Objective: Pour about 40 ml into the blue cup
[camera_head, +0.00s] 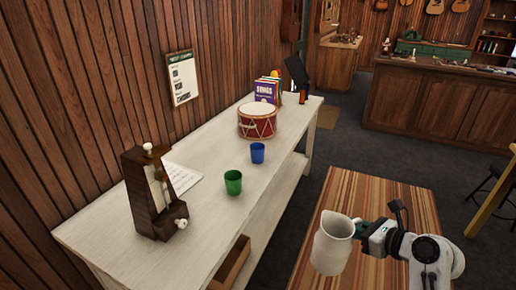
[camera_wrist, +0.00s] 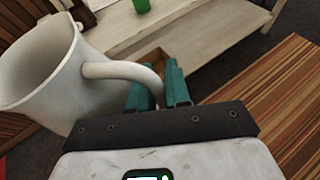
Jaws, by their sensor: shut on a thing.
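A blue cup (camera_head: 257,152) stands upright on the white wooden table (camera_head: 215,152), beyond and to the right of a green cup (camera_head: 233,182). My gripper (camera_head: 362,230) is shut on the handle of a white pitcher (camera_head: 332,246) and holds it off the table, over the striped rug side. The pitcher looks nearly upright in the head view. In the wrist view the pitcher (camera_wrist: 45,65) is at the left, with its handle between the teal fingers (camera_wrist: 158,92). The green cup also shows at the top of the wrist view (camera_wrist: 142,5). The pitcher's contents cannot be seen.
A metronome (camera_head: 152,195) and paper sheet (camera_head: 183,177) are at the table's near end. A red drum (camera_head: 257,123), songbooks (camera_head: 268,90) and a dark object stand at the far end. A striped rug (camera_head: 385,200) covers the floor. A counter (camera_head: 440,105) is behind.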

